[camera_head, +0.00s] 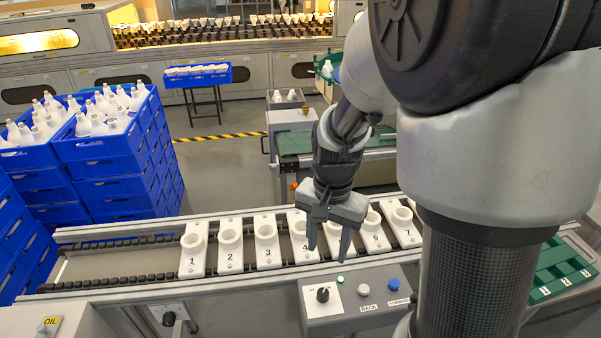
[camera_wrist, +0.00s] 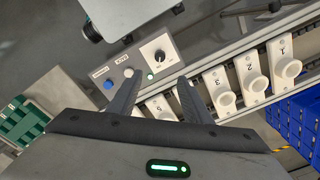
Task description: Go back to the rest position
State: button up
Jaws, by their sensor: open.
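My gripper (camera_head: 329,238) hangs above the conveyor in the head view, fingers pointing down, near the white holders numbered 4 and 5. Its two fingers are apart and nothing is between them. The wrist view also shows my gripper (camera_wrist: 157,97) open, with its fingertips near the control panel (camera_wrist: 139,76). In the head view the row of white numbered holders (camera_head: 230,247) runs along the conveyor (camera_head: 130,268). Holder 5 is mostly hidden behind my gripper. The control panel with a black knob, a white button and a blue button (camera_head: 358,297) stands in front of the conveyor.
Stacked blue crates (camera_head: 115,170) with white bulbs stand at the left. A green compartment tray (camera_head: 562,268) lies at the lower right. A small blue tray stand (camera_head: 197,77) and a long machine (camera_head: 240,45) are at the back. The grey floor (camera_head: 228,165) between is clear.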

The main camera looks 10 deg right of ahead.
jog(key=s+r+n+t+p, duration=0.2)
jog(key=s+r+n+p, duration=0.1)
jog(key=r, duration=0.9)
jog(key=s+r+n+t+p, duration=0.3)
jog(key=s+r, duration=0.5)
jog(key=r, duration=0.5)
jog(key=shift+d+r+n+t+p, duration=0.2)
jog(key=shift+n+t+p, duration=0.1)
jog(key=shift+n+p, duration=0.5)
